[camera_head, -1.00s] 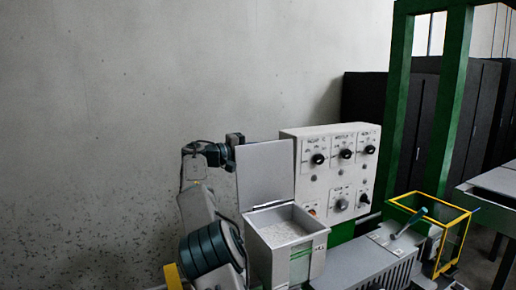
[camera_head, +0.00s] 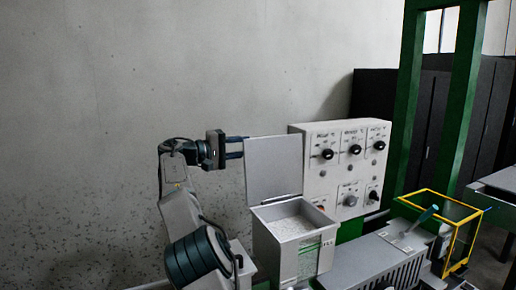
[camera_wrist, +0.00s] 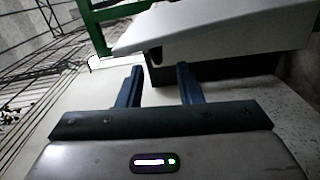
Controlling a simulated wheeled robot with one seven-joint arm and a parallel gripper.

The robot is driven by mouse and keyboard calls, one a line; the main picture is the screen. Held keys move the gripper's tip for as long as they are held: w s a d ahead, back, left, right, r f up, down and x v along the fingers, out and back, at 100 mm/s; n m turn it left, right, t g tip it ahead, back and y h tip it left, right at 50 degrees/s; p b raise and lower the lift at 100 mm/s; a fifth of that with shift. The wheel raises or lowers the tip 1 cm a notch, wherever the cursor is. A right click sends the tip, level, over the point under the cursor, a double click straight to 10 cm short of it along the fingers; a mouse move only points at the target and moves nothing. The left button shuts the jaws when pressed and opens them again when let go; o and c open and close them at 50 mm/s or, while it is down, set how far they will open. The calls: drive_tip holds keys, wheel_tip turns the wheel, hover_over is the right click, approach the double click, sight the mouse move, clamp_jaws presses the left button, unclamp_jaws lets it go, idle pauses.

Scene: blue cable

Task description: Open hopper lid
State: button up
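The hopper (camera_head: 292,240) is a light grey box with pale granules (camera_head: 291,224) visible inside its open top. Its lid (camera_head: 274,168) stands upright at the hopper's back edge, so the hopper is open. My gripper (camera_head: 240,147) is at the upper left of the lid, with its fingers pointing right towards the lid's edge. In the wrist view my gripper (camera_wrist: 158,88) has its two fingers apart with nothing between them. A grey panel, seemingly the lid (camera_wrist: 225,28), lies just past the fingertips there. I cannot tell whether they touch.
A white control panel (camera_head: 332,185) with black knobs stands right of the lid. A green frame (camera_head: 457,100) and a yellow-edged guard box (camera_head: 462,225) stand further right. The wall at left is clear.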

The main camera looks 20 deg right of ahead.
drive_tip(key=a, duration=0.5)
idle(0.4)
